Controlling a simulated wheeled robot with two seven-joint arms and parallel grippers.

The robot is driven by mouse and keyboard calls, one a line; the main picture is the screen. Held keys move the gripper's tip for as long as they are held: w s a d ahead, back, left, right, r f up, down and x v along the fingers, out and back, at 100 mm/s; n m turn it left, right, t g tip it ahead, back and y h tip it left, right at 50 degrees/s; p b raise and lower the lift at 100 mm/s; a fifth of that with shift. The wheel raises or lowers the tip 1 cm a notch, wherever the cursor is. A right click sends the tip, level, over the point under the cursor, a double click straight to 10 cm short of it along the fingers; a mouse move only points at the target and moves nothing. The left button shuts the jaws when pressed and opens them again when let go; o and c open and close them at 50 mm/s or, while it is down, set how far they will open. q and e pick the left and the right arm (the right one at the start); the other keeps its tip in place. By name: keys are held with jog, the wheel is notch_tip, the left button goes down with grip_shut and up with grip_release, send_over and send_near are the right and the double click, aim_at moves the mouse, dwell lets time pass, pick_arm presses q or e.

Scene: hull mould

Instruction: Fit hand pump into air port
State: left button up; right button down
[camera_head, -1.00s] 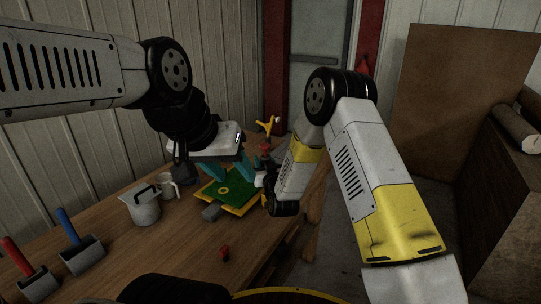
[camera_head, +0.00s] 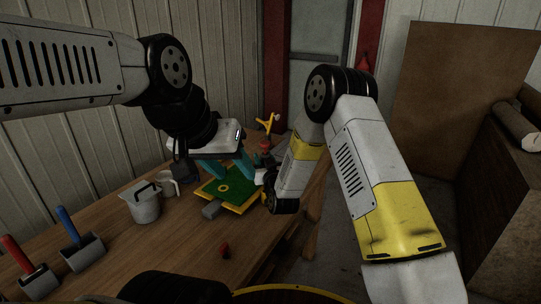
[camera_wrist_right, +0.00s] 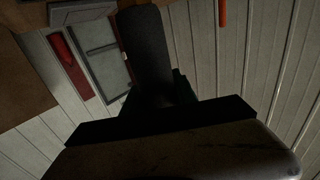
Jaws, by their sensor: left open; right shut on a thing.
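A green mould plate with a yellow frame (camera_head: 249,206) lies on the bench in the head view. A small yellow ring is on its top; I cannot tell whether this is the air port. My left gripper (camera_head: 231,176), with teal fingers, is open over the plate's far part. A yellow-handled thing with red parts (camera_head: 267,124), seemingly the hand pump, stands up beyond the plate's right side. My right gripper (camera_head: 264,162) is mostly hidden by its wrist and is shut on it. In the right wrist view, a dark block-like shape (camera_wrist_right: 150,50) covers the middle, and the pump cannot be made out.
A grey jug (camera_head: 145,207) and a pale mug (camera_head: 168,187) stand left of the plate. Blue- and red-handled scoops (camera_head: 83,254) lie at the near left. The wooden bench (camera_head: 170,265) has bare room in front.

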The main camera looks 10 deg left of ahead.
jog(key=shift+f, duration=1.6)
jog(key=c, duration=0.9)
grip_release()
jog(key=shift+s, duration=0.1)
jog(key=v, duration=0.7)
jog(key=shift+s, duration=0.3)
jog(key=shift+d, duration=0.15)
